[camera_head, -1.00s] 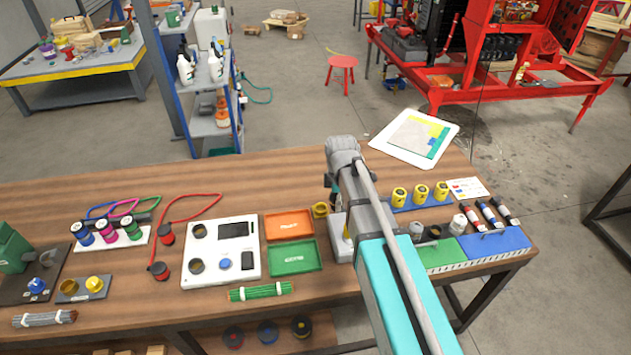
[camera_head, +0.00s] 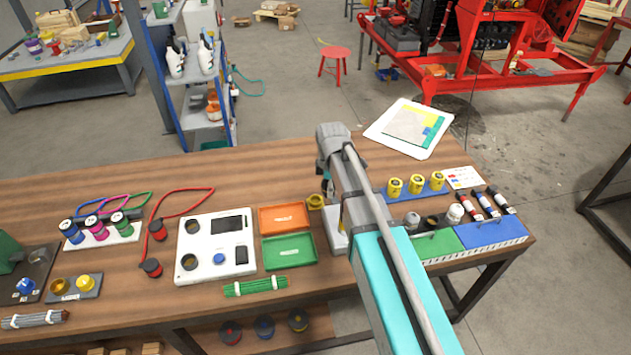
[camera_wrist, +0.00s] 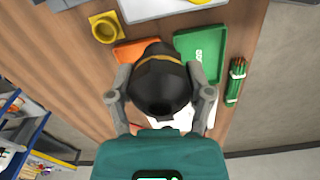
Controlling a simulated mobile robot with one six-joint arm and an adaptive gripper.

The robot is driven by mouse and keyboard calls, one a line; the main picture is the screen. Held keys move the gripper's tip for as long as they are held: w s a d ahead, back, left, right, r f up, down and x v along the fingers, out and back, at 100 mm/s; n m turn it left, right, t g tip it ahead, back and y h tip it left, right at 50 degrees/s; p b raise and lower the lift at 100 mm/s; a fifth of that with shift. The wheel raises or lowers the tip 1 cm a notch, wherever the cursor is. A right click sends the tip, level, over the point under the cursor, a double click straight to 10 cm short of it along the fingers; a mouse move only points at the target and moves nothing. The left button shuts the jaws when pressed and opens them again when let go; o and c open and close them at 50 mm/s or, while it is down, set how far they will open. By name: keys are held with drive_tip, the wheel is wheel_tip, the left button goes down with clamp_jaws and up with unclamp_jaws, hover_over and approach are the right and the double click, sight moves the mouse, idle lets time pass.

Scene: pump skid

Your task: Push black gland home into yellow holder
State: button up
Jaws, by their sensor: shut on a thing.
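The black gland (camera_wrist: 160,82), a dark round part with a thin orange-yellow band, fills the middle of the wrist view. My gripper (camera_wrist: 160,95) is shut on it, one finger on each side. The yellow holder (camera_wrist: 105,27), a ring on a square base, lies on the bench in the upper left of the wrist view, apart from the gland. In the head view the yellow holder (camera_head: 315,201) sits just left of my arm, right of the orange tray. My arm largely hides the gripper and gland there.
An orange tray (camera_head: 286,207) and a green tray (camera_head: 268,262) lie left of my arm. A white panel (camera_head: 190,273) is further left. Yellow cups (camera_head: 416,184) stand on a blue rack to the right. Green rods (camera_head: 255,286) lie near the bench's front edge.

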drive_tip(key=b, duration=0.7)
approach(316, 195)
drive_tip(key=s, duration=0.2)
drive_tip(key=shift+r, duration=0.45)
drive_tip(key=shift+f, duration=0.15)
drive_tip(key=shift+f+b, duration=2.55)
drive_tip(key=shift+b, duration=0.15)
drive_tip(key=shift+f+b, duration=1.75)
drive_tip(key=o, duration=1.3)
drive_tip(key=shift+r, duration=0.25)
